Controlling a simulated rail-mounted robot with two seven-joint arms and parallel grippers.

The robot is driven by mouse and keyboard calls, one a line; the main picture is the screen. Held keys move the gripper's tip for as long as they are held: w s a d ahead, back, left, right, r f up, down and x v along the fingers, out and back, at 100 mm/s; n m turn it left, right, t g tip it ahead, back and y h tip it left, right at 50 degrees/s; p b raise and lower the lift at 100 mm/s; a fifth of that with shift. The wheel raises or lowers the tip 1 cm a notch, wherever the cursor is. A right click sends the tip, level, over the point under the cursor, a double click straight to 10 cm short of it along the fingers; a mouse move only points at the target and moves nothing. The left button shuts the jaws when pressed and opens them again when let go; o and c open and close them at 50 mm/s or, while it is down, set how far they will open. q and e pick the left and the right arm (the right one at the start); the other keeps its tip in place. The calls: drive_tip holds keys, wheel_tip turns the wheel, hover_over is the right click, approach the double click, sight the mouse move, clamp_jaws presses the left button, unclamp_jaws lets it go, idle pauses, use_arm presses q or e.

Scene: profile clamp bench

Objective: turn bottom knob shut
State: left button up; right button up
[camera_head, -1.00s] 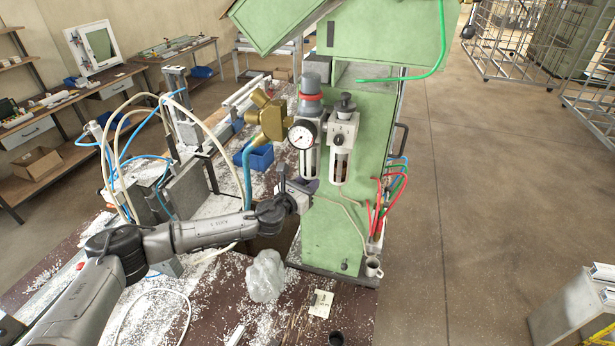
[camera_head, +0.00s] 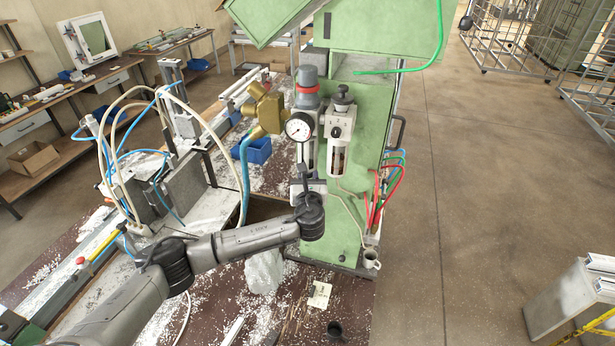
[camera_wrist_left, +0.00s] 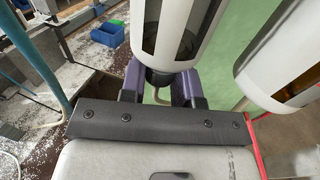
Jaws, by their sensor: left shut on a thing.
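The filter-regulator unit with a round gauge (camera_head: 299,127) is mounted on the front of the green machine (camera_head: 345,215). In the left wrist view its white bowl (camera_wrist_left: 178,25), with a dark window, hangs down from above. The dark bottom knob (camera_wrist_left: 160,77) sits under that bowl, between my fingers. My left gripper (camera_head: 308,180) is right below the bowl. In the wrist view its purple-grey fingers (camera_wrist_left: 160,88) are shut on the bottom knob from both sides. In the head view the knob is hidden by my gripper. My right gripper is not in view.
A second white bowl (camera_head: 338,160) hangs close on the right, also in the wrist view. A brass fitting (camera_head: 268,108) and blue hose (camera_head: 244,175) stand on the left. Red hoses (camera_head: 382,195) and a mug (camera_head: 371,258) are at the lower right.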

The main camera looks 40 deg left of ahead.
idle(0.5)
use_arm(q)
drive_tip(key=o, duration=0.9)
drive_tip(key=shift+b+v, duration=2.05)
drive_tip(key=shift+v, duration=4.85)
drive_tip(key=shift+w, duration=0.1)
